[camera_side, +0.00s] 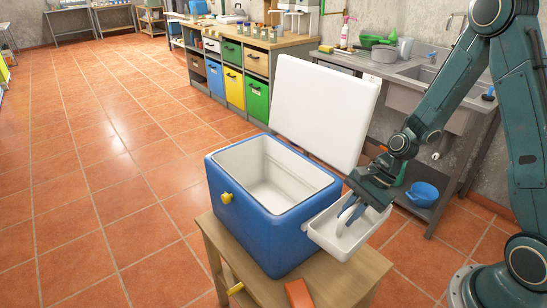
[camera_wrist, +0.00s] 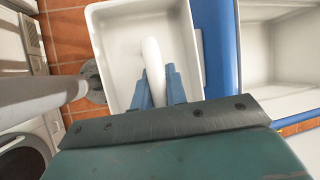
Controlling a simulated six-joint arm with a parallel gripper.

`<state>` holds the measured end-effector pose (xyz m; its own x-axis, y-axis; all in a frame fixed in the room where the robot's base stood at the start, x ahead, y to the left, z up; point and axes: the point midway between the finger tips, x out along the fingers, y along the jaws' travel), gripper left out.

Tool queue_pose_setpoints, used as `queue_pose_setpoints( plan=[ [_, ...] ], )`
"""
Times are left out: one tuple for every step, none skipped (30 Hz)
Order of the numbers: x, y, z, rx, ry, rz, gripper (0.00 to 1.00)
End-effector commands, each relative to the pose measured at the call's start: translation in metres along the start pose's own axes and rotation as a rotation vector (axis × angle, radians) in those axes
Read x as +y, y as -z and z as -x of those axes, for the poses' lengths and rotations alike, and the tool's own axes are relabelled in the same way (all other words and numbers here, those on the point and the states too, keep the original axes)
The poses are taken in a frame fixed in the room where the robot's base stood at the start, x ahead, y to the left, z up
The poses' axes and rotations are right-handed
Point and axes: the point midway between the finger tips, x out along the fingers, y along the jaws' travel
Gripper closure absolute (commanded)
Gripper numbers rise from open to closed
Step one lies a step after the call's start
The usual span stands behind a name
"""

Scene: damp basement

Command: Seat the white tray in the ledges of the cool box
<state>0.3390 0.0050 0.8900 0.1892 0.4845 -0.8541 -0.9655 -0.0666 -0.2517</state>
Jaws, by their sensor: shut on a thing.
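The blue cool box (camera_side: 238,222) stands on a wooden table, open, with its white inside (camera_side: 275,180) bare as far as I can see. Its ledges cannot be made out. The white tray (camera_side: 323,241) hangs just outside the box's right wall in the side view, near rim height. My gripper (camera_side: 349,213) is shut on the tray's white upright grip (camera_wrist: 152,58), with both blue fingers reaching down into the tray. In the wrist view the tray (camera_wrist: 112,38) lies left of the box's blue wall (camera_wrist: 221,45). I cannot tell whether tray and box touch.
The white lid (camera_side: 322,110) stands open behind the box. An orange block (camera_side: 299,293) lies on the wooden table (camera_side: 350,278) near the box. A sink counter (camera_side: 395,72) and a blue bowl (camera_side: 422,194) are behind my arm. Open tiled floor lies left.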

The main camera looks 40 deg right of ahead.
Motion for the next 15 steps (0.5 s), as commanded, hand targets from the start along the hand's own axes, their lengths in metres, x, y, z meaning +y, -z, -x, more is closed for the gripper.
queue_pose_setpoints(
  plan=[
    [-0.003,-0.011,0.001,-0.002,-0.002,0.01,1.0],
    [-0.005,-0.016,0.001,-0.002,-0.002,0.012,1.0],
    [-0.007,-0.024,0.002,-0.003,-0.004,0.013,1.0],
    [-0.008,-0.029,0.003,-0.003,-0.004,0.016,1.0],
    [-0.009,-0.033,0.004,-0.003,-0.005,0.014,1.0],
    [-0.011,-0.04,0.004,-0.004,-0.005,0.016,1.0],
    [-0.013,-0.044,0.005,-0.004,-0.005,0.016,1.0],
    [-0.014,-0.049,0.006,-0.004,-0.005,0.017,1.0],
    [-0.015,-0.054,0.007,-0.004,-0.005,0.016,1.0],
    [-0.016,-0.058,0.008,-0.004,-0.004,0.016,1.0],
    [-0.017,-0.062,0.009,-0.004,-0.004,0.015,1.0],
    [-0.019,-0.067,0.01,-0.004,-0.005,0.017,1.0],
    [-0.023,-0.07,0.011,-0.004,-0.005,0.018,1.0],
    [-0.027,-0.073,0.012,-0.005,-0.005,0.021,1.0],
    [-0.031,-0.078,0.014,-0.006,-0.006,0.022,1.0]
  ],
)
